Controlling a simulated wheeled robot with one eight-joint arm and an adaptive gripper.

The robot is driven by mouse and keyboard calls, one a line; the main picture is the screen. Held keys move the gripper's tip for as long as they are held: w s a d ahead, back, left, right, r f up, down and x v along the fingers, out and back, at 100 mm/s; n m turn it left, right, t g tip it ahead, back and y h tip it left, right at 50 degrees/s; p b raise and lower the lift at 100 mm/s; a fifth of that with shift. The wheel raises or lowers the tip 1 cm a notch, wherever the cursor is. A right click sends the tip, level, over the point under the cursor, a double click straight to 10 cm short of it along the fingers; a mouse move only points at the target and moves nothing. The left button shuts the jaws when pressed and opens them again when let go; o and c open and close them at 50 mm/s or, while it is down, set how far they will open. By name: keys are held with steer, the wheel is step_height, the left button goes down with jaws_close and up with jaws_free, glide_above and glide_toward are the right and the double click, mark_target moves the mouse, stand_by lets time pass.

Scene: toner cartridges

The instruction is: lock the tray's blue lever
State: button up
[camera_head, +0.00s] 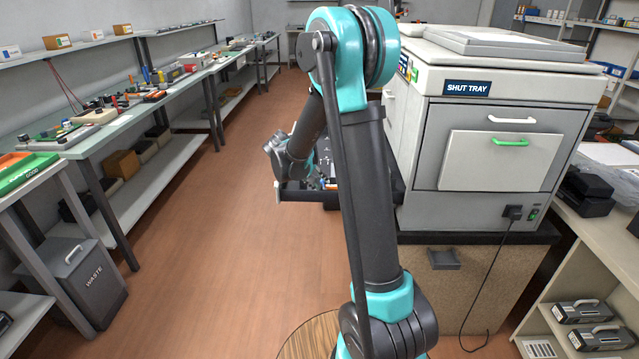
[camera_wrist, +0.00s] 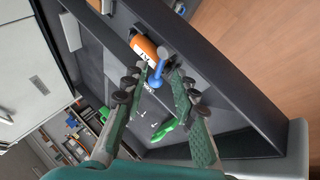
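The tray (camera_wrist: 255,95) is dark grey and pulled out; in the head view its front rail (camera_head: 300,195) shows left of the printer, mostly behind my arm. The blue lever (camera_wrist: 157,76) stands in the tray, with a grey rounded end toward the camera. An orange cartridge (camera_wrist: 144,46) with a dark end lies just beyond it. My gripper (camera_wrist: 158,82) is open, its green fingers reaching into the tray with a fingertip on each side of the lever. I cannot tell whether either fingertip touches it. In the head view my arm hides most of the gripper and the lever.
A green lever (camera_wrist: 163,129) lies nearer between the fingers. The printer (camera_head: 505,110), labelled "SHUT TRAY", stands right of the tray. The floor between is clear.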

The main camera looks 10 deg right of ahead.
steer(key=shift+w+d+f, duration=0.1)
steer(key=shift+d+f, duration=0.1)
steer(key=shift+f, duration=0.05)
steer(key=shift+c, duration=0.5)
jaws_close()
steer(key=shift+d+m+g+h, duration=0.25)
steer(key=shift+m+g, duration=0.55)
steer(key=shift+m, duration=0.4)
steer(key=shift+o, duration=0.5)
jaws_free()
steer(key=shift+w, duration=0.1)
